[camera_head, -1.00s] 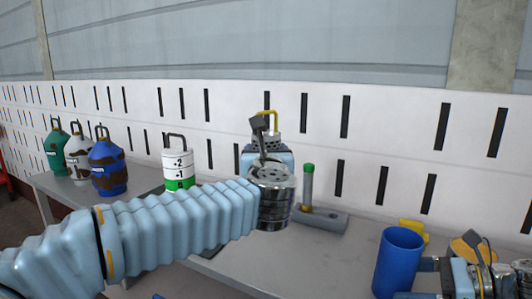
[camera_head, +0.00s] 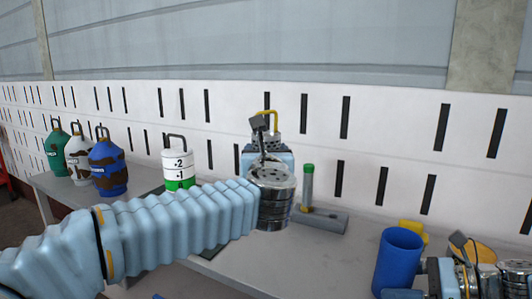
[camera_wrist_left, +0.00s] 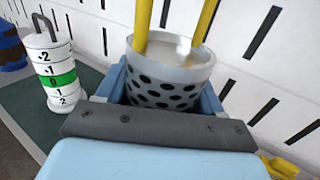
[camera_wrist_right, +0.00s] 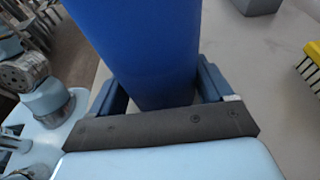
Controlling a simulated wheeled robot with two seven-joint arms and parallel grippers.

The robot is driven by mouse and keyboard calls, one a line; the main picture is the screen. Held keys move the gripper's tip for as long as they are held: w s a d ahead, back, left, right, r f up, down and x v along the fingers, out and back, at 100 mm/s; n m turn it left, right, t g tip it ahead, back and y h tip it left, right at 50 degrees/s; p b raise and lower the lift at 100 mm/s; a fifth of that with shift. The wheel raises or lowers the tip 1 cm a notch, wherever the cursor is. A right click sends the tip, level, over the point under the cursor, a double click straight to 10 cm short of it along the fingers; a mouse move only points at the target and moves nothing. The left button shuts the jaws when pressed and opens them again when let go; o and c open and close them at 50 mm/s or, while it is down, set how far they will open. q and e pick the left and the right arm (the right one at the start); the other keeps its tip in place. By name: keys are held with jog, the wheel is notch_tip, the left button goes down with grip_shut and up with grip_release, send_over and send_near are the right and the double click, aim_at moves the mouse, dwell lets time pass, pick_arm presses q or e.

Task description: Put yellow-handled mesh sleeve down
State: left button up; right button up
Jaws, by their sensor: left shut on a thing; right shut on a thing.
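The mesh sleeve (camera_wrist_left: 165,90) is a pale cup with dark round holes and a yellow handle (camera_wrist_left: 203,22). It sits upright between the fingers of my left gripper (camera_wrist_left: 165,92), which is shut on it. In the head view, the yellow handle (camera_head: 271,117) and the sleeve's top (camera_head: 274,142) show above my left wrist, in front of the white wall; the sleeve's lower part is hidden. My right gripper (camera_wrist_right: 163,95) is shut on a blue cylinder (camera_wrist_right: 140,45), which also shows at the lower right of the head view (camera_head: 397,265).
A white container with a green band (camera_head: 178,168) stands on the table, left of the sleeve. Green (camera_head: 57,150), white-brown (camera_head: 79,160) and blue-brown (camera_head: 108,170) bottles stand farther left. A green-capped tube (camera_head: 308,185) stands in a grey block (camera_head: 322,221). Bare grey tabletop (camera_head: 335,258) lies before it.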

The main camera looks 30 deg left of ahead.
dwell(0.8)
pick_arm(q)
jog(key=w+a+f+n+g+y, duration=0.4)
jog(key=w+a+f, duration=0.3)
jog(key=w+f, duration=0.1)
jog(key=shift+y, duration=0.6)
jog(key=f, duration=1)
jog(key=shift+w+a+f, duration=0.1)
jog(key=shift+a+f, duration=0.1)
jog(key=shift+f, duration=0.15)
jog(key=shift+f, duration=0.1)
jog(key=o, duration=1.3)
jog(key=shift+c, duration=0.2)
